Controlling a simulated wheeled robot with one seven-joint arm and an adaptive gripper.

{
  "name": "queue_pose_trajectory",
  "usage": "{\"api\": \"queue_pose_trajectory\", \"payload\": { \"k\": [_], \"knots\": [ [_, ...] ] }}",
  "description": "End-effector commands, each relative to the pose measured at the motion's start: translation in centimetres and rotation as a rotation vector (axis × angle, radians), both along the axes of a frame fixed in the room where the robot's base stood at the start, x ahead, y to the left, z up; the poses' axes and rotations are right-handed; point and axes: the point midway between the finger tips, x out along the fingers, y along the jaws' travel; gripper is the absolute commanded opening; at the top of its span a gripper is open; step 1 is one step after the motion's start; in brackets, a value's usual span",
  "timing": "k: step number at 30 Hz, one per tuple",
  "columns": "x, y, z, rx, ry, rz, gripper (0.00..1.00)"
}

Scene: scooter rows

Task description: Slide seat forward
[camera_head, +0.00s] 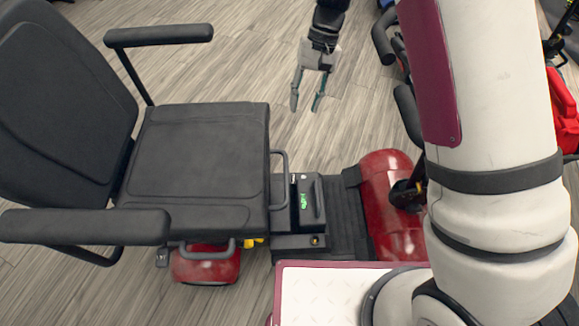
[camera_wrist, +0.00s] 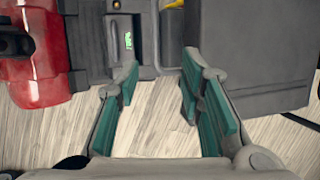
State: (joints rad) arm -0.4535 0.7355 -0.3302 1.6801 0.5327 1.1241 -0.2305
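The scooter's black padded seat (camera_head: 195,160) is at the left of the head view, with its upright backrest (camera_head: 58,95) further left. Its grey front part shows at the upper right of the wrist view (camera_wrist: 245,55). A grey loop bar (camera_head: 284,165) stands at the seat's front edge, and another grey bar (camera_head: 207,256) sits under its near side. My gripper (camera_head: 305,108) hangs beyond the scooter's far side, fingers spread and empty. In the wrist view my gripper (camera_wrist: 160,85) has two teal-padded fingers apart, pointing at the scooter and apparently touching nothing.
Two armrests (camera_head: 160,35) (camera_head: 85,227) flank the seat. A battery box (camera_head: 308,200) with a green display sits before it. The red front body (camera_head: 395,200) stands to the right. Other scooters (camera_head: 565,110) stand at the far right. Wooden floor (camera_head: 250,60) is clear around my gripper.

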Motion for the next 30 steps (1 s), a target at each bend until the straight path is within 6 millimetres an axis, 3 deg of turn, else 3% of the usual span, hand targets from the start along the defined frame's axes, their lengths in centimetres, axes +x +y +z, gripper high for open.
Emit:
{"api": "queue_pose_trajectory", "payload": {
  "k": [1, 6, 9, 17, 30],
  "knots": [
    [0.4, 0.6, -3.3, -0.012, 0.021, 0.011, 0.35],
    [1.0, 2.0, -9.4, -0.03, 0.059, 0.035, 0.35],
    [1.1, 2.4, -11.1, -0.035, 0.071, 0.043, 0.35],
    [0.4, 2.8, -13.4, -0.038, 0.076, 0.046, 0.35],
    [-2.9, 4.0, -21.0, -0.038, 0.076, 0.045, 0.35]
  ]
}}
